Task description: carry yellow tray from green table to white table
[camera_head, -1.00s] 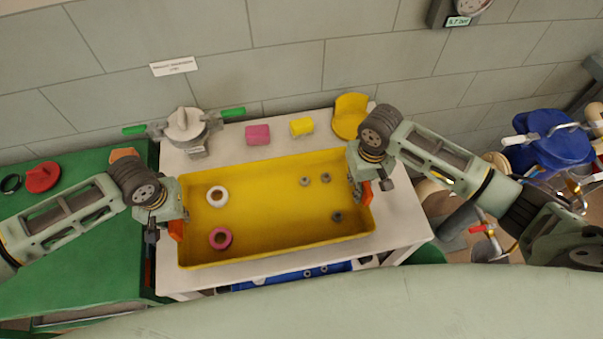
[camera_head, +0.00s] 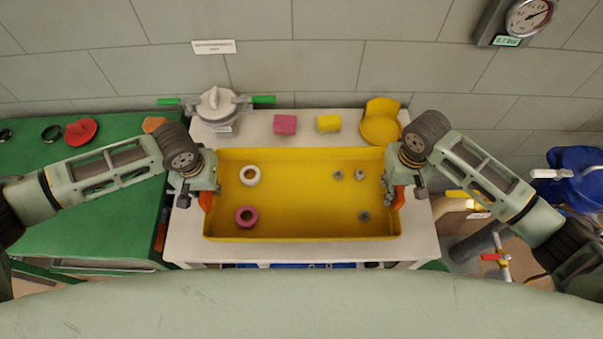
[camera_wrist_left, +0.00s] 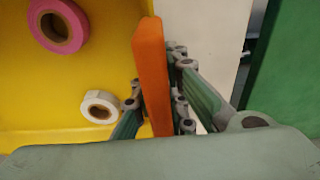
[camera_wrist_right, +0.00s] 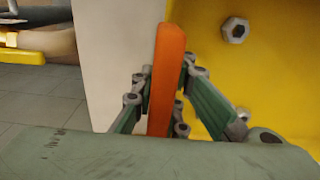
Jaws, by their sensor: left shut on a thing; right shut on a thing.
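The yellow tray (camera_head: 300,190) is over the white table (camera_head: 190,246) in the head view and looks level. I cannot tell whether its bottom touches the tabletop. It holds a white tape roll (camera_head: 250,176), a pink tape roll (camera_head: 245,216) and several nuts (camera_head: 364,215). My left gripper (camera_head: 207,199) is shut on an orange handle (camera_wrist_left: 152,75) at the tray's left end. My right gripper (camera_head: 397,197) is shut on the orange handle (camera_wrist_right: 166,80) at its right end. The green table (camera_head: 90,215) stands to the left.
Along the white table's back edge stand a grey valve-like part with green handles (camera_head: 217,108), a pink block (camera_head: 285,124), a yellow block (camera_head: 328,123) and a yellow holder (camera_head: 381,125). A red part (camera_head: 81,132) lies on the green table. A blue object (camera_head: 572,185) is at right.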

